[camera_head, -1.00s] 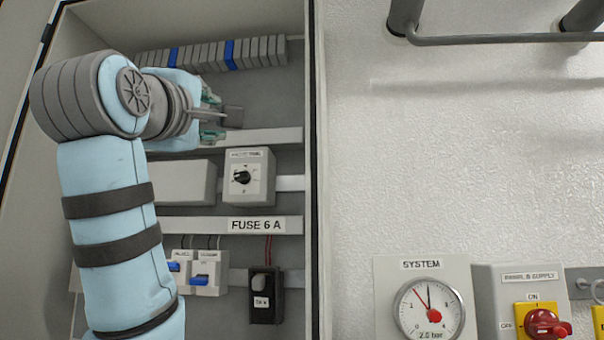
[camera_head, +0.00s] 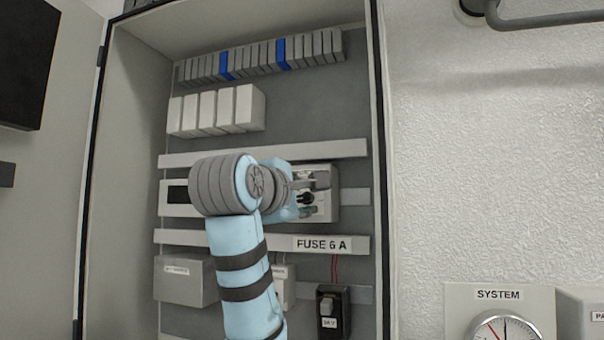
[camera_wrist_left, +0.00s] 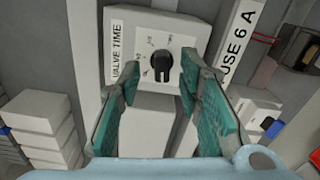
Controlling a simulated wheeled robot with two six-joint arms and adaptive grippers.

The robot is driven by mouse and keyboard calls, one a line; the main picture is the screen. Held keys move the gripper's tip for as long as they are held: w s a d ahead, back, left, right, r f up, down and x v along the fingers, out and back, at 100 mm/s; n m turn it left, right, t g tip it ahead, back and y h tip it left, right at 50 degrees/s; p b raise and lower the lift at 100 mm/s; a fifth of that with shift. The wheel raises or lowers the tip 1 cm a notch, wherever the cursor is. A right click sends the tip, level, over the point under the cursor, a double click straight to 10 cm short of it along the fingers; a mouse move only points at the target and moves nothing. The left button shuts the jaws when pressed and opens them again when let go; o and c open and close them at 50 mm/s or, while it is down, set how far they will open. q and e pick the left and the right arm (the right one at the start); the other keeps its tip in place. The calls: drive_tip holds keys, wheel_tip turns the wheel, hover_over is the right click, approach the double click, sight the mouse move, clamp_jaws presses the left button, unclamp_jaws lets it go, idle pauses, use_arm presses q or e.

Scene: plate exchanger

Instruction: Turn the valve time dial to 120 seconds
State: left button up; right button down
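The valve time dial is a black knob (camera_wrist_left: 158,66) on a light face plate of a grey box labelled VALVE TIME (camera_wrist_left: 118,50), seen in the left wrist view. The numbers around the knob are too small to read. My left gripper (camera_wrist_left: 165,110) is open and empty, its two green pads apart, with the knob between and beyond them. In the head view my left gripper (camera_head: 312,195) is in front of the valve time box (camera_head: 330,178) and hides most of the dial. My right gripper is in neither view.
A rail labelled FUSE 6 A (camera_head: 322,244) runs below the dial box. White modules (camera_head: 215,110) sit above, and a black fuse holder (camera_head: 332,310) is below. The cabinet's right edge (camera_head: 378,150) stands close to the dial. A SYSTEM gauge (camera_head: 503,328) is on the wall.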

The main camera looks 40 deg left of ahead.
use_arm(q)
drive_tip(key=shift+x, duration=0.9)
drive_tip(key=shift+f, duration=0.15)
drive_tip(key=shift+c, duration=0.3)
drive_tip(key=shift+s+d, duration=0.1)
drive_tip(key=shift+s, duration=0.05)
clamp_jaws()
